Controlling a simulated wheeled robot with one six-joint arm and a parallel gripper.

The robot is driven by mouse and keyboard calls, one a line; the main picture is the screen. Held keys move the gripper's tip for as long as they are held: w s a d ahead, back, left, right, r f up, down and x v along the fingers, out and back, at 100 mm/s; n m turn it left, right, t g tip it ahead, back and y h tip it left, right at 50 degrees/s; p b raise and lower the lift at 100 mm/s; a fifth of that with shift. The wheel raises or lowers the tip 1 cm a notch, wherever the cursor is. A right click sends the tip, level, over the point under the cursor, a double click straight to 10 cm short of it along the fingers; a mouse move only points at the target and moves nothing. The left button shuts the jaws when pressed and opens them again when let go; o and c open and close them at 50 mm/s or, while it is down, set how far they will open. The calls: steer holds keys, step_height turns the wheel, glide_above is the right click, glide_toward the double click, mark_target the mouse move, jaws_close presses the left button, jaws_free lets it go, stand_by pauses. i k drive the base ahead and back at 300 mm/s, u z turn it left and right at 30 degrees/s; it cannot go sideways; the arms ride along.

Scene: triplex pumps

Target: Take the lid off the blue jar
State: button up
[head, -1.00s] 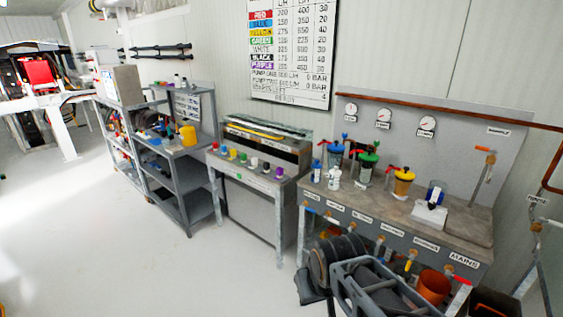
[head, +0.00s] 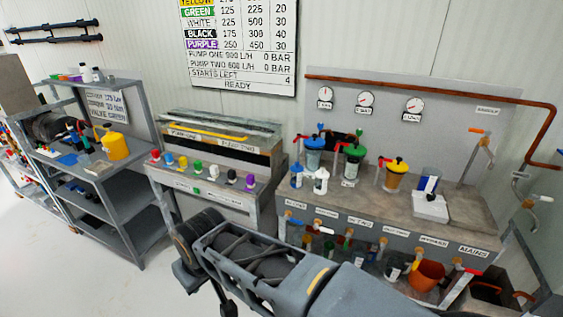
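The blue jar (head: 314,158) stands upright on the right-hand bench, near its left end, in the head view. Its blue lid (head: 315,143) sits on top of it. A jar with a green lid (head: 354,150) and a jar with a yellow lid (head: 397,165) stand to its right. My arm crosses the bottom of the view, below and in front of the benches. I cannot make out my gripper or its fingers, and nothing of my arm touches the blue jar.
Small blue and white bottles (head: 320,181) stand just in front of the blue jar. Red-handled taps rise beside the jars. A white box (head: 430,207) and a clear cup with blue (head: 427,184) are farther right. Gauges (head: 366,99) hang behind. An orange bucket (head: 427,275) is below.

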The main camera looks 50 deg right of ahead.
mark_target(297, 168)
steer(key=z, duration=0.3)
steer(key=i, duration=0.85)
steer(key=z, duration=1.2)
steer(key=i, duration=0.65)
steer(key=z, duration=0.5)
